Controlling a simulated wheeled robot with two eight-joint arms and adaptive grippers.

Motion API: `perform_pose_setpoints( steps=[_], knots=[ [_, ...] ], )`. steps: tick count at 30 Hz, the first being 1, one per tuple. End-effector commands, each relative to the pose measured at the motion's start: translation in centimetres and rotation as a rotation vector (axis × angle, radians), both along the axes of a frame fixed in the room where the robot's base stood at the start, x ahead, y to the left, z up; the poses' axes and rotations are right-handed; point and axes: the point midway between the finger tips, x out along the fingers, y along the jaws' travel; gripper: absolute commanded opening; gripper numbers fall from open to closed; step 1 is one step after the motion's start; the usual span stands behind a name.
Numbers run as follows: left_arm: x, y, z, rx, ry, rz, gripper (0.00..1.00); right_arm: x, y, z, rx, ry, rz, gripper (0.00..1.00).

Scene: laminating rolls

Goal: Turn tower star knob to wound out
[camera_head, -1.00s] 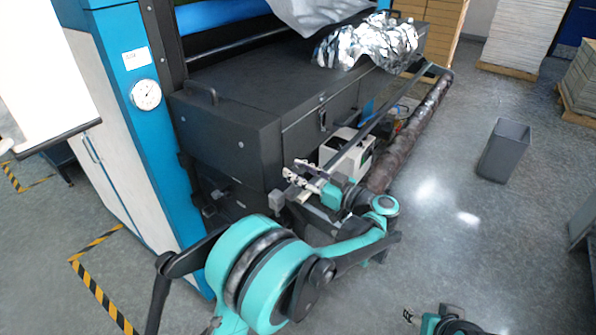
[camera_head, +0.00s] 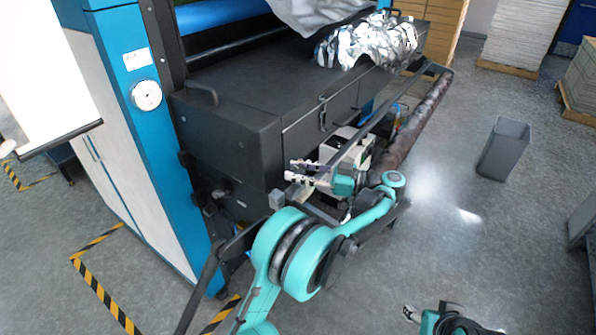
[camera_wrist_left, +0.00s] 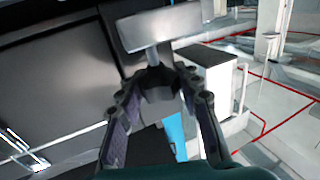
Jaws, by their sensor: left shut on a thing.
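In the left wrist view a dark star knob (camera_wrist_left: 158,88) sits between the fingers of my left gripper (camera_wrist_left: 157,80), which is shut on it. A short stem joins the knob to a grey metal plate (camera_wrist_left: 160,27) just beyond. In the head view my left gripper (camera_head: 291,170) is at the near end of the dark machine, pointing left; the knob is too small to make out there. My right gripper (camera_head: 409,313) shows at the bottom edge, away from the machine, and its finger gap is unclear.
The dark machine cabinet (camera_head: 230,140) stands just behind the left gripper. A long dark roll (camera_head: 425,110) runs along its front side. Crumpled foil (camera_head: 365,45) lies on top. A grey bin (camera_head: 504,150) stands on open floor at the right.

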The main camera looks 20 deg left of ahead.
Motion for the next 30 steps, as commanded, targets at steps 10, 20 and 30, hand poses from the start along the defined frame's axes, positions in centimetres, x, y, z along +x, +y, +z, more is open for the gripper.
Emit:
perform_pose_setpoints(
  steps=[10,20,30],
  knots=[
    [0.0,0.0,0.0,0.001,0.000,-0.001,0.56,0.0,0.0,0.0,0.000,0.000,0.000,0.53],
    [0.0,0.0,0.5,0.000,0.000,-0.001,0.56,0.0,0.0,0.0,0.000,0.000,0.000,0.53],
    [0.0,0.0,6.7,0.000,0.000,-0.001,0.56,0.0,0.0,0.0,0.000,0.000,0.000,0.53]
  ],
)
